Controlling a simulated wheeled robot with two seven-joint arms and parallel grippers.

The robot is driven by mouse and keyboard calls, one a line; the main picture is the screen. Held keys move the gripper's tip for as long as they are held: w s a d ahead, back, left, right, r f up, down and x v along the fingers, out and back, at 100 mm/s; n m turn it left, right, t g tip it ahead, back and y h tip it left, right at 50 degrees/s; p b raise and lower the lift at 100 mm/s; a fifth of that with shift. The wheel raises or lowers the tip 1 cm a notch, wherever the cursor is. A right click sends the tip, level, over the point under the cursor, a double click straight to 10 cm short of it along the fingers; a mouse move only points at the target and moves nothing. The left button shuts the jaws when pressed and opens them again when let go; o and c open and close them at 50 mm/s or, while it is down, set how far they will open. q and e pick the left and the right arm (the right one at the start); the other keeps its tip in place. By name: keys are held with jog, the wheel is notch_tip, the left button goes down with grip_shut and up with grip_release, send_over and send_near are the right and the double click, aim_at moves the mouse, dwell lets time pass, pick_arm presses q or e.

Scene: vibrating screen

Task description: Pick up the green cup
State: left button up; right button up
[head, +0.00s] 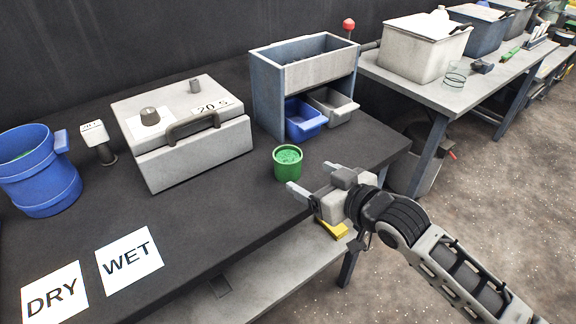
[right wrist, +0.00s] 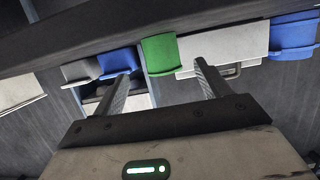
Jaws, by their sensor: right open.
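The green cup (head: 287,162) stands upright on the dark tabletop near its front edge, with green material inside. My right gripper (head: 309,178) is open and empty, just to the right and front of the cup, with its fingers pointing toward it. In the right wrist view, which looks upside down, the green cup (right wrist: 159,54) shows beyond and between the two open fingers (right wrist: 163,82), apart from them. My left gripper is not in view.
Behind the cup stands a blue-grey frame (head: 268,92) with a blue bin (head: 304,121) and a grey bin (head: 333,108). A white box machine (head: 160,155) is to the left, and a blue bucket (head: 40,185) farther left. Yellow item (head: 333,230) lies below the table edge.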

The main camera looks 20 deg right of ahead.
aim_at(295, 170)
jog(key=x, duration=0.9)
jog(key=shift+w+a+f, duration=0.1)
jog(key=shift+a+f, duration=0.05)
jog(key=shift+f, duration=0.05)
jog(key=shift+c, duration=0.4)
jog(key=c, duration=1)
jog(key=shift+r, duration=0.1)
jog(key=shift+c, duration=0.2)
